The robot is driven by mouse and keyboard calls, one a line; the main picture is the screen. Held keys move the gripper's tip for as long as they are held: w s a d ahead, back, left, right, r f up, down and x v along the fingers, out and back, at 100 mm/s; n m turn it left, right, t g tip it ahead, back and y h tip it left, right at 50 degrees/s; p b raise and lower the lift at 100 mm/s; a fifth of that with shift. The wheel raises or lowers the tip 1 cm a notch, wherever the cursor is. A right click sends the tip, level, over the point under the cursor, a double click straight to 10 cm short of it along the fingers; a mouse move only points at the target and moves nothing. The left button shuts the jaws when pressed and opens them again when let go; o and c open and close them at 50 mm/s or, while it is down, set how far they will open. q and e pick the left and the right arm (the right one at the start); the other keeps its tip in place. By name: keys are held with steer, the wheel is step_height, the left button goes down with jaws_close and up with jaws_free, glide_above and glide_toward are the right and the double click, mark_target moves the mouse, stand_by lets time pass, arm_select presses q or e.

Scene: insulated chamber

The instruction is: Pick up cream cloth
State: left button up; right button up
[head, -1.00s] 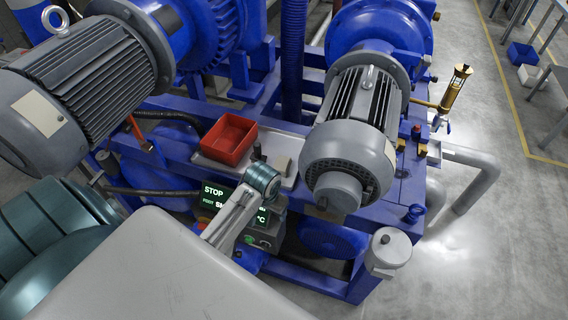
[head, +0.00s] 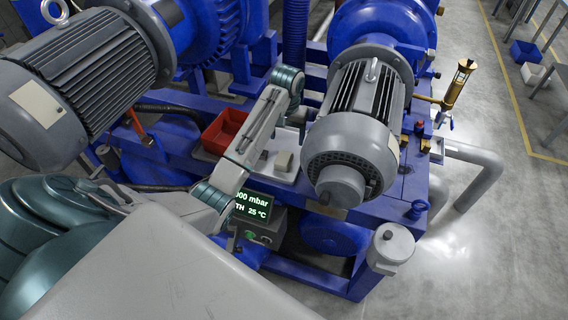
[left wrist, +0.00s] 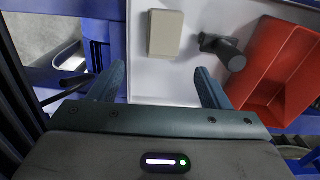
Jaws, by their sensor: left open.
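The cream cloth (head: 283,161) looks like a small folded block on a white tray (head: 265,172) in the head view. In the left wrist view the cream cloth (left wrist: 165,33) lies flat near the top middle of the tray (left wrist: 150,85). My left gripper (left wrist: 158,70) is open and empty, its two fingers pointing toward the cloth and apart from it. In the head view my left arm reaches over the tray, and its gripper is mostly hidden near the grey motor. My right gripper is not in view.
A red bin (head: 222,131) stands at the tray's left in the head view; it also shows in the left wrist view (left wrist: 283,68). A dark grey knob-like object (left wrist: 226,50) lies between cloth and bin. A large grey motor (head: 354,135) stands close on the right.

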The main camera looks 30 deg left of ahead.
mark_target(284, 157)
arm_select(q)
steer(key=shift+f+p, duration=0.3)
steer(key=shift+f, duration=0.5)
step_height(284, 157, down, 2)
steer(key=shift+p, duration=0.3)
steer(key=shift+s+f+p, duration=0.25)
steer(key=shift+p, duration=0.1)
steer(key=f+p, duration=0.1)
steer(key=f, duration=0.1)
steer(key=s+f+p, duration=0.1)
steer(key=f, duration=0.1)
steer(key=shift+s+d, duration=0.1)
steer(key=shift+s, duration=0.1)
steer(key=shift+w+f, duration=0.1)
steer(key=shift+f, duration=0.25)
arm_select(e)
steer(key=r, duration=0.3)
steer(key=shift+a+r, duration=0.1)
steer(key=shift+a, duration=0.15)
arm_select(q)
steer(key=c, duration=1.1)
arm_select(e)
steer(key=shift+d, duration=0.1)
arm_select(q)
steer(key=shift+o, duration=0.2)
